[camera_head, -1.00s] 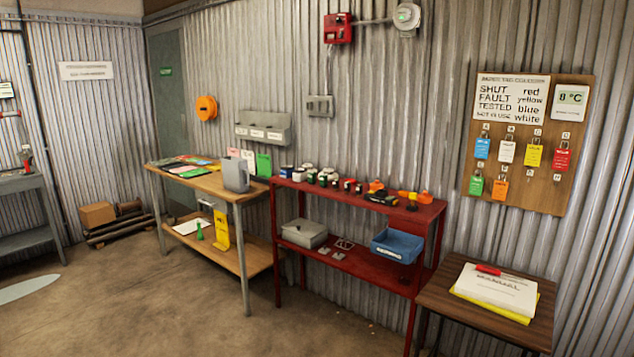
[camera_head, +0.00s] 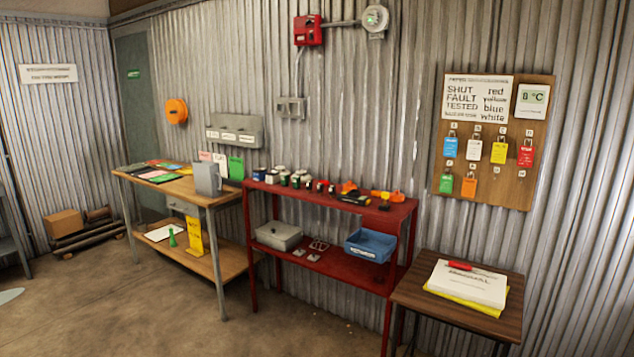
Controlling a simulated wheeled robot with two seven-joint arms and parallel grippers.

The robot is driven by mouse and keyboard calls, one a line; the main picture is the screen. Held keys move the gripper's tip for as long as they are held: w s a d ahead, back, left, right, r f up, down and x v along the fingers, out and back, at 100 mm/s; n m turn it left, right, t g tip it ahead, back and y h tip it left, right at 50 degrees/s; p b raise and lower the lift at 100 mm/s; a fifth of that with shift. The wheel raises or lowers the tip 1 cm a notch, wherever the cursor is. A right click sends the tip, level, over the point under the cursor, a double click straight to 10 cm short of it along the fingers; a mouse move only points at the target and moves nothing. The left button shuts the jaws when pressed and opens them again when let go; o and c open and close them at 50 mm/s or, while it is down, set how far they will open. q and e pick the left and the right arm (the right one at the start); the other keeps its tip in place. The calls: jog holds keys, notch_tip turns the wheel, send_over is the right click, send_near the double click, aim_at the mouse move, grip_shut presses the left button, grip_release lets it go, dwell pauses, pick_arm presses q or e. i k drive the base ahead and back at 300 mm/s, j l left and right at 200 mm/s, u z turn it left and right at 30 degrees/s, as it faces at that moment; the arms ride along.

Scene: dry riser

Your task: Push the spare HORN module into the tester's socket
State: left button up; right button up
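Neither of my grippers is in view. I cannot make out a HORN module or a tester with a socket by label. A row of small dark, white, green and red parts (camera_head: 283,178) stands on the top of the red bench (camera_head: 330,194). Orange and black tools (camera_head: 352,195) lie to their right. A closed grey box (camera_head: 279,236) and a blue bin (camera_head: 371,245) sit on the lower red shelf, with small flat pieces (camera_head: 306,252) between them. The labels on these are too small to read.
A small brown table (camera_head: 405,292) with papers is at the right. A tag board (camera_head: 542,90) hangs above it. The floor (camera_head: 150,310) in front is clear.

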aim_at(354, 196)
jog(key=i+j+z, duration=0.25)
jog(key=z, duration=0.15)
jog(key=i+j+z, duration=0.5)
jog(key=j+z, duration=0.25)
jog(key=l, duration=0.1)
